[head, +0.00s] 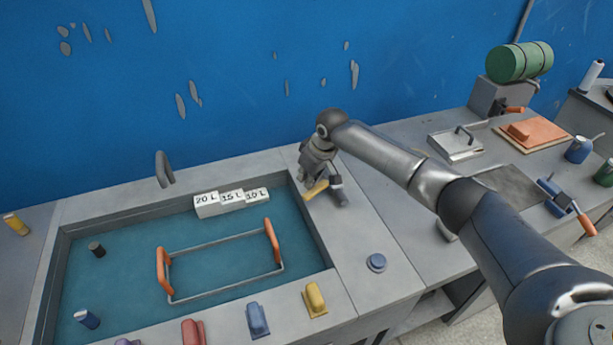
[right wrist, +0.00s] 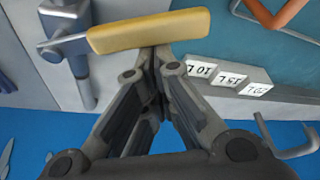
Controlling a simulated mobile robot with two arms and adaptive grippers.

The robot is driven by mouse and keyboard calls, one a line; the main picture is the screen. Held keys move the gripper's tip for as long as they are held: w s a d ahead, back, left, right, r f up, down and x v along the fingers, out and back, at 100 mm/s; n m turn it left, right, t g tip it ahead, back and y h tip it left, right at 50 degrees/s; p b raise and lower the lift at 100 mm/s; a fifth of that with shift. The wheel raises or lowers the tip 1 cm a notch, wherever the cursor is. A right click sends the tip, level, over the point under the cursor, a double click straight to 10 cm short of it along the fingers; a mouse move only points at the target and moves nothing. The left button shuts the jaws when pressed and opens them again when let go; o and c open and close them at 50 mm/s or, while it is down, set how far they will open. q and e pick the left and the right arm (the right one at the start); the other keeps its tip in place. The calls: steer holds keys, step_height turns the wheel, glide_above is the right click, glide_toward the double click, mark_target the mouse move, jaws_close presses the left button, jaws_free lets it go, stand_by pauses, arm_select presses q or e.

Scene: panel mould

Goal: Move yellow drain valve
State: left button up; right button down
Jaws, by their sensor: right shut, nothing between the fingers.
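The drain valve's yellow handle (head: 316,189) sticks out from a grey valve body (head: 337,187) at the right rim of the sink basin. In the right wrist view the yellow handle (right wrist: 150,31) runs nearly level across the top, joined at its left end to the blue-grey valve body (right wrist: 72,48). My right gripper (head: 310,178) is at the handle, and it also shows in the right wrist view (right wrist: 155,55) with its fingers shut and empty. The fingertips meet right at the handle's lower edge in the picture; I cannot tell whether they touch it. My left gripper is out of view.
The teal basin (head: 120,235) holds a wire frame with orange grips (head: 220,262). White blocks marked 20 L, 15 L and 10 L (head: 231,199) stand at its back edge. A blue knob (head: 376,262) is on the counter. Coloured handles, including a yellow one (head: 315,299), line the front rim.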

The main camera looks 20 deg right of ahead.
mark_target(315, 191)
steer(key=shift+s+d, duration=0.1)
steer(key=shift+s, duration=0.1)
steer(key=shift+s+d+n+y+p, duration=0.15)
steer(key=shift+s+n+y+p, duration=0.15)
steer(key=shift+s+n+p, duration=0.65)
steer(key=n, duration=0.1)
steer(key=s+d+n+g, duration=0.1)
steer(key=n, duration=0.1)
steer(key=shift+s+y, duration=0.3)
steer(key=n, duration=0.1)
steer(key=s+d+n+g, duration=0.1)
steer(key=shift+s+d+f+n, duration=0.1)
steer(key=shift+s+n, duration=0.2)
steer(key=shift+n, duration=0.05)
steer(key=shift+s+d+n+g+y, duration=0.35)
steer(key=shift+s+d+n, duration=0.35)
steer(key=shift+n, duration=0.5)
steer(key=shift+s+d+p, duration=0.15)
steer(key=shift+s+d, duration=0.05)
steer(key=shift+d, duration=0.3)
steer(key=shift+s+d+p, duration=0.15)
steer(key=shift+d, duration=0.4)
